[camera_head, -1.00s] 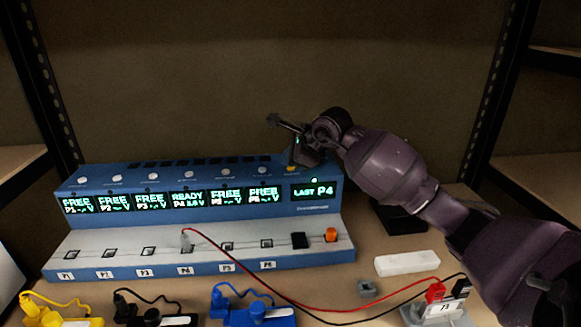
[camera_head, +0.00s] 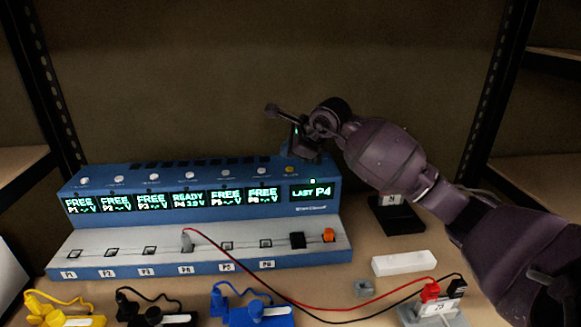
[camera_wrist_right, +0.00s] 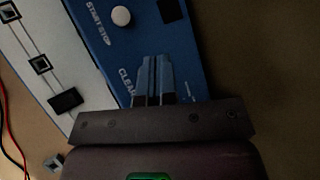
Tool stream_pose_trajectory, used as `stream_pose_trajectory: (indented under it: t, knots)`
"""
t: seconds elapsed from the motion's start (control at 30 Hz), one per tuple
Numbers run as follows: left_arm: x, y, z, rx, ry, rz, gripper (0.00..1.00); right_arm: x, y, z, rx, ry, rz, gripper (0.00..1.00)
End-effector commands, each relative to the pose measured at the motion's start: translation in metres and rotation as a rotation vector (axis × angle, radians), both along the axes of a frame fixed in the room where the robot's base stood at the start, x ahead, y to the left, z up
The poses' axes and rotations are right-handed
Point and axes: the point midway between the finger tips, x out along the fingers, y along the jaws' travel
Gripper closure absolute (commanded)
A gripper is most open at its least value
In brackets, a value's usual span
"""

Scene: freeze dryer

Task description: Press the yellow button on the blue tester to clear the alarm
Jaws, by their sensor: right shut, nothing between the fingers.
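The blue tester (camera_head: 240,206) stands on the table with a row of lit displays. Its fourth display reads READY, the others in that row read FREE, and the right one reads LAST P4. The yellow button (camera_head: 291,170) is on the top right of the tester, just below my right gripper (camera_head: 292,152) in the head view. In the right wrist view the gripper (camera_wrist_right: 153,78) is shut and empty, its tips over the blue panel beside the CLEAR label. The button is hidden there. My left gripper is not in view.
A red lead runs from slot P4 to a grey holder (camera_head: 428,311) at front right. A white block (camera_head: 404,263) and a black box (camera_head: 396,216) lie right of the tester. Yellow, black and blue (camera_head: 250,312) plug units line the front.

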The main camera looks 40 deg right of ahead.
Motion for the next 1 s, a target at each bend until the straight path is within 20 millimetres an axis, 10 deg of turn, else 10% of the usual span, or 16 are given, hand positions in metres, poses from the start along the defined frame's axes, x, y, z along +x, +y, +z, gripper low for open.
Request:
stream_pose_trajectory:
  t: [0.5, 1.0]
  knots:
    - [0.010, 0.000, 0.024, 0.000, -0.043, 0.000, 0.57, 0.000, 0.000, 0.045, 0.001, -0.003, -0.001, 1.00]
    - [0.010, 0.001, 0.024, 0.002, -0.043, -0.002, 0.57, 0.000, 0.000, 0.045, 0.001, 0.001, 0.000, 1.00]
